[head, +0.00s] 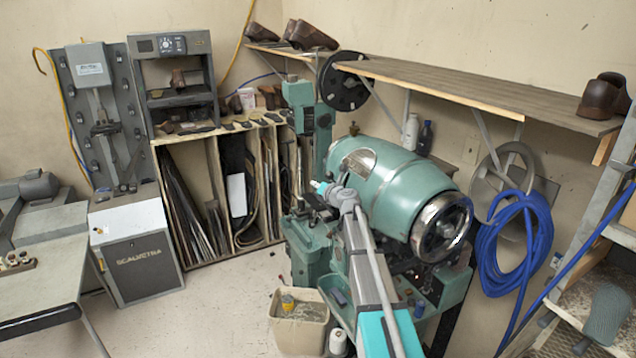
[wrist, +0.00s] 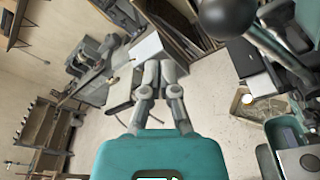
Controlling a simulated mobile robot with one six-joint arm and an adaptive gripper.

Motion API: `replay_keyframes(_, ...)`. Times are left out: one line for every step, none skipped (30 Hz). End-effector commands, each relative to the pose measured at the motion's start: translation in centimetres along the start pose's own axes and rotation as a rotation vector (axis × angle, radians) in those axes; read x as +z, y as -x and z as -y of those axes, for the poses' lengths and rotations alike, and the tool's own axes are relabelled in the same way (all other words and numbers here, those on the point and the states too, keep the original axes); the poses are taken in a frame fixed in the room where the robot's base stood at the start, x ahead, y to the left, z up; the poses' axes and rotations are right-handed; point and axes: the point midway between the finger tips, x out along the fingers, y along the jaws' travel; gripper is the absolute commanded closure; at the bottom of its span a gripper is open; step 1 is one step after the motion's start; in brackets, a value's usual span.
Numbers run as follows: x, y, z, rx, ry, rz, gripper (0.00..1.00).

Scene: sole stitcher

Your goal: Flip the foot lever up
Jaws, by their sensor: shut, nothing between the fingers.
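The sole stitcher (head: 393,185) is a green machine with a large drum and a dark round wheel at its right end. My arm reaches up in front of it in the head view, and its end is beside the machine's left part. The fingers are hard to make out there. A dark round knob (wrist: 228,16) shows at the top right of the wrist view, apart from the fingers. I cannot tell whether it belongs to the foot lever, which I cannot pick out in the head view.
A beige bin (head: 299,330) stands on the floor left of the machine. A wooden rack (head: 205,165) of sheets stands behind. A wall shelf (head: 480,90) runs above the machine. A blue hose (head: 515,250) hangs at right. The floor at left centre is clear.

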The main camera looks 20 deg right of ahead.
Motion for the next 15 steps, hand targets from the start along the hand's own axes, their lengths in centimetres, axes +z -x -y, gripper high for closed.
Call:
replay_keyframes(-0.2, 1.2, -0.1, -0.001, 0.0, 0.001, 1.0)
replay_keyframes(-0.2, 1.8, 0.0, -0.001, 0.0, 0.001, 1.0)
replay_keyframes(-0.2, 2.5, 0.1, -0.001, 0.0, 0.001, 1.0)
replay_keyframes(-0.3, 2.9, 0.1, -0.001, 0.0, 0.001, 1.0)
replay_keyframes(-0.3, 3.4, 0.1, -0.001, 0.0, 0.0, 1.0)
replay_keyframes(-0.3, 4.1, 0.2, 0.0, 0.001, 0.0, 1.0)
replay_keyframes(-0.4, 4.5, 0.2, 0.0, 0.001, -0.001, 1.0)
replay_keyframes(-0.4, 5.0, 0.3, 0.0, 0.001, -0.001, 1.0)
replay_keyframes(-0.4, 5.5, 0.3, 0.0, 0.001, -0.001, 1.0)
replay_keyframes(-0.5, 5.9, 0.4, -0.001, 0.0, 0.0, 1.0)
replay_keyframes(-0.4, 6.3, 0.5, -0.001, 0.0, 0.0, 1.0)
replay_keyframes(-0.5, 6.7, 0.5, -0.001, 0.0, 0.0, 1.0)
replay_keyframes(-0.5, 7.0, 0.6, -0.001, 0.0, -0.001, 1.0)
replay_keyframes(-0.5, 7.2, 0.6, 0.0, 0.0, -0.001, 1.0)
replay_keyframes(-0.5, 7.4, 0.6, 0.0, 0.0, -0.001, 1.0)
